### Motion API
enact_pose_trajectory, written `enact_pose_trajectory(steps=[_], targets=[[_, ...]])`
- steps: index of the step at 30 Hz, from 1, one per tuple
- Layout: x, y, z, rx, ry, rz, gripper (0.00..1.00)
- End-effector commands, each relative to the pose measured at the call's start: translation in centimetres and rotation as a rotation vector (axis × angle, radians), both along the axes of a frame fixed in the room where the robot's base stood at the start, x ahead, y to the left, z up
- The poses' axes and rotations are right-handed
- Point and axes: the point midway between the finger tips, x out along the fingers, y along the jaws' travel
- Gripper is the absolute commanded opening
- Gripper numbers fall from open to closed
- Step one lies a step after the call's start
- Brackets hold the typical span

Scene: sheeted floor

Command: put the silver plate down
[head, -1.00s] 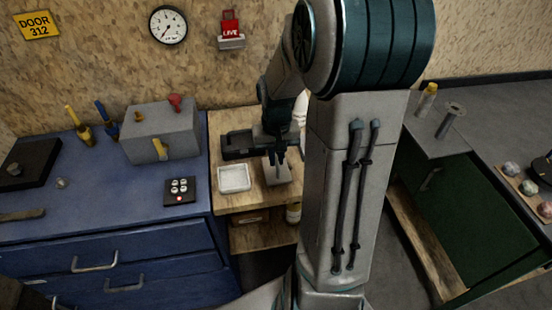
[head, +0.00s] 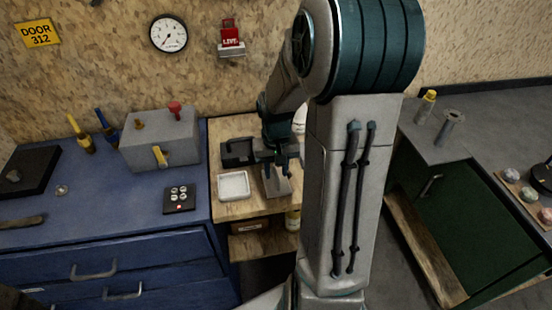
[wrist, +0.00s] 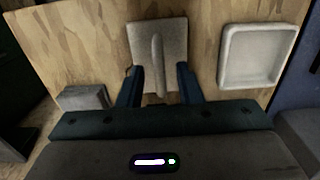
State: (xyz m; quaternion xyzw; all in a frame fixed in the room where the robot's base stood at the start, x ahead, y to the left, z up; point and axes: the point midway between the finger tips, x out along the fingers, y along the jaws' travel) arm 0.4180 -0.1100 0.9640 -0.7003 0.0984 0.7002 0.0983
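The silver plate (head: 274,187) is a grey square with a raised bar along its middle. It appears to lie on the wooden worktop, right of a white tray. In the wrist view the silver plate (wrist: 143,38) is just beyond my fingers, with the near end of its bar between them. My gripper (head: 277,169) is low over the plate. In the wrist view my gripper (wrist: 160,72) has its two dark fingers spread, with clear gaps on both sides of the bar. My arm hides part of the worktop in the head view.
The white tray (head: 233,186) stands close on the left, and a dark tray (head: 238,152) lies behind it. A grey block (wrist: 83,98) is near my left finger in the wrist view. The blue bench (head: 110,200) with a grey box (head: 160,142) adjoins the worktop.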

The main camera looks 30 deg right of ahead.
Motion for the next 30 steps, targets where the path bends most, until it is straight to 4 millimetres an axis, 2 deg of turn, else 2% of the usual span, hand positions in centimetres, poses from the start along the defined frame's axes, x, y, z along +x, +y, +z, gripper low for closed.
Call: enact_pose_trajectory(steps=[5,15,22,26,30], targets=[[0.1,-0.1,2.6,-0.004,-0.006,-0.002,0.32],[0.1,0.0,9.7,-0.003,-0.005,0.0,0.32],[-0.1,0.1,12.0,-0.002,-0.003,0.003,0.32],[-1.0,1.5,12.8,-0.018,-0.021,0.029,0.32],[-3.6,4.5,13.9,-0.052,-0.075,0.093,0.32]])
